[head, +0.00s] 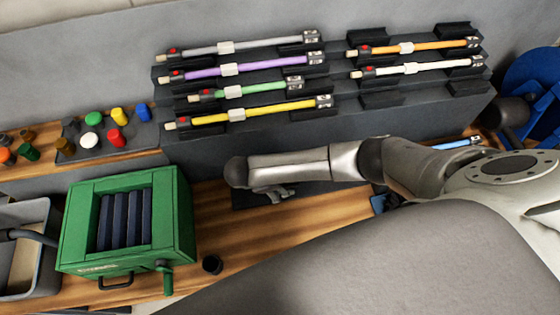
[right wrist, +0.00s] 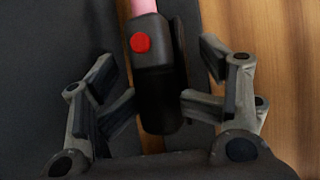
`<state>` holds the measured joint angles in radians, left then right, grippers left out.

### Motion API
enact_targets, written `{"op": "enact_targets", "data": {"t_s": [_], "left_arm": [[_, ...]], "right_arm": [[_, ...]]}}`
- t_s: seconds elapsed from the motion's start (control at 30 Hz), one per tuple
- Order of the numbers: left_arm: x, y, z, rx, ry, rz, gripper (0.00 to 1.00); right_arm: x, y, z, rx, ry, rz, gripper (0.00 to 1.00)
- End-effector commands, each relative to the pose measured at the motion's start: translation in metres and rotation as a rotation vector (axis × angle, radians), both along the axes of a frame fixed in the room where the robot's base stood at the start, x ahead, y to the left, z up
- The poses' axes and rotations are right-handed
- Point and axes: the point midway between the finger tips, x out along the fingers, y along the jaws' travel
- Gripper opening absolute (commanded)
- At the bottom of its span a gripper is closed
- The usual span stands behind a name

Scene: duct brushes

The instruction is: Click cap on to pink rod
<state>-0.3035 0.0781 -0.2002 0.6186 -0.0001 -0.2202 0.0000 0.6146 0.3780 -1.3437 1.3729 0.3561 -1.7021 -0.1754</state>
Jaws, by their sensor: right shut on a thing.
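In the right wrist view, a pink rod (right wrist: 143,7) comes in from the top and ends in a black fitting (right wrist: 158,95) with a red button (right wrist: 140,43). My right gripper (right wrist: 160,103) has its fingers on both sides of this black fitting and is shut on it. In the head view, my right gripper (head: 278,191) is low over the bench in front of the rod rack; the pink rod is hidden there. Small coloured caps, among them a white one (head: 89,140) and a red one (head: 116,138), stand on a dark tray at the left. My left gripper is out of view.
Several coloured rods lie on a stepped dark rack (head: 340,120) at the back. A green box (head: 180,215) with dark slats and a crank stands at the front left. Blue items (head: 535,75) are at the right.

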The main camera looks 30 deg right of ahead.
Motion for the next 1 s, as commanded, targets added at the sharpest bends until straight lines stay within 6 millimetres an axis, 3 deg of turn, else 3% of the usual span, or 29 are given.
{"op": "enact_targets", "data": {"t_s": [0.07,0.23,0.6,1.0], "left_arm": [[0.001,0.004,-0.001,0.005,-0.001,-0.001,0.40],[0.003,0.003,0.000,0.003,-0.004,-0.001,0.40],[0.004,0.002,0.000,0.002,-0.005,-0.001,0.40],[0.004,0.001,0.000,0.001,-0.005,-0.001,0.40]], "right_arm": [[-0.007,0.004,-0.005,0.010,0.015,0.005,0.54],[-0.007,0.013,0.005,0.015,0.013,0.008,0.54],[-0.011,0.054,0.078,0.007,0.002,0.004,0.54],[-0.012,0.064,0.100,-0.002,0.000,-0.001,0.54]]}}
